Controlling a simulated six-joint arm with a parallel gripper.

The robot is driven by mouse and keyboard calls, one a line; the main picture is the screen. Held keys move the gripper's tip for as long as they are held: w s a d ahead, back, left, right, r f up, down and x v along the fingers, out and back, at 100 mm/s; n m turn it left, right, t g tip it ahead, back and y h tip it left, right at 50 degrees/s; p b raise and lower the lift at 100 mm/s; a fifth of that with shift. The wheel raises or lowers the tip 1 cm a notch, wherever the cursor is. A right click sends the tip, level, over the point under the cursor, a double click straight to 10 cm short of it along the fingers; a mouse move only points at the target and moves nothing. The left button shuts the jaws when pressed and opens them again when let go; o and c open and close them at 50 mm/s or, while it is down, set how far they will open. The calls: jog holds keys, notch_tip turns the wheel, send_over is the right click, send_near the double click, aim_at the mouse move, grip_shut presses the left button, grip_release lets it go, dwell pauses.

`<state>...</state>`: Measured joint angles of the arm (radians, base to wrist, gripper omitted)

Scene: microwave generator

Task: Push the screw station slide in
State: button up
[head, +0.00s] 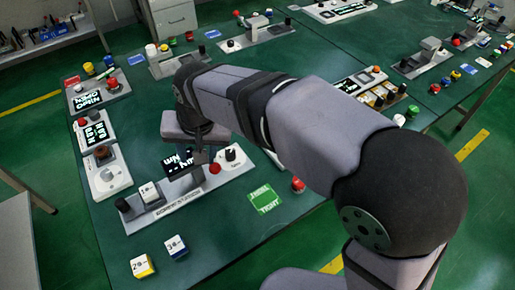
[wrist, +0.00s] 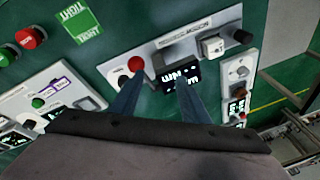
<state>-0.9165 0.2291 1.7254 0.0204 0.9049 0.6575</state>
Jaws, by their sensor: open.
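The screw station (head: 178,203) is a pale plate with a printed label on the green table. It also shows in the wrist view (wrist: 170,45). A white block (head: 150,193) marked 1 sits toward its left end, beside a black knob (head: 124,206); in the wrist view the block (wrist: 212,46) and knob (wrist: 243,37) are at upper right. I cannot tell the slide's exact position. A black display (wrist: 180,78), red button (wrist: 135,63) and dial (head: 232,155) are on the other part. My gripper (wrist: 158,80) is open and empty above the station, its fingers near the display and button.
A green card (head: 265,198) lies right of the station. Blocks marked 2 (head: 142,266) and 3 (head: 176,246) lie in front of it. Other stations (head: 100,145) stand to the left and behind. A red button (head: 298,184) is at right.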

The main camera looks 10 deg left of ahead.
jog(key=w+d+p, duration=0.1)
jog(key=d, duration=0.5)
jog(key=w+d+f+m+h+p, duration=0.1)
jog(key=w+d, duration=0.1)
jog(key=d, duration=0.5)
jog(key=shift+w+d+m, duration=0.3)
